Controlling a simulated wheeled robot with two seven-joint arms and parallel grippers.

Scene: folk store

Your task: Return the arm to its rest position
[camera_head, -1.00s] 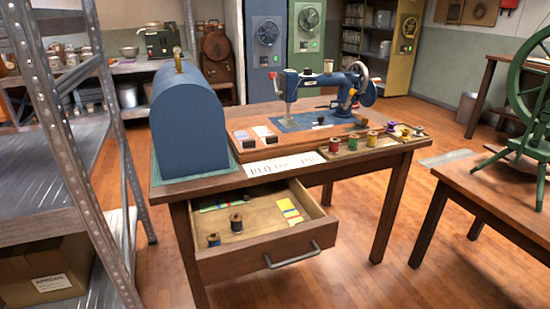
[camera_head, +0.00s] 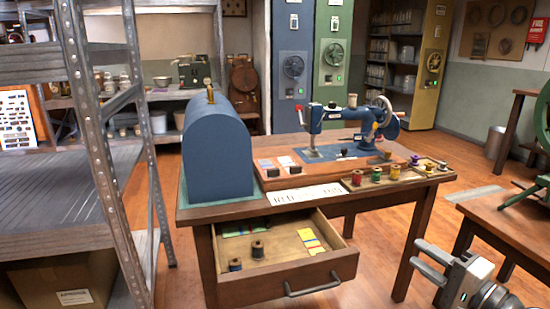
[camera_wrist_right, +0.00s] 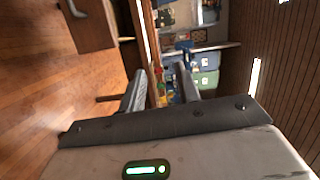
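My right gripper (camera_head: 431,263) shows at the lower right of the head view, in front of and to the right of the sewing table. Its two fingers are apart with nothing between them. The right wrist view also shows the spread, empty fingers (camera_wrist_right: 163,90), with the room sideways beyond them. My left gripper is in neither view. The wooden table (camera_head: 415,205) carries a blue sewing machine (camera_head: 372,125) and a blue domed cover (camera_head: 217,155). Its drawer (camera_head: 295,290) stands open with spools and coloured packets inside.
A metal shelf rack (camera_head: 85,130) stands at the left. A second table (camera_head: 510,225) with a green wheel stand (camera_head: 520,207) is at the right, close to my right gripper. Spools stand in a tray (camera_head: 405,178) on the sewing table. Floor shows between the tables.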

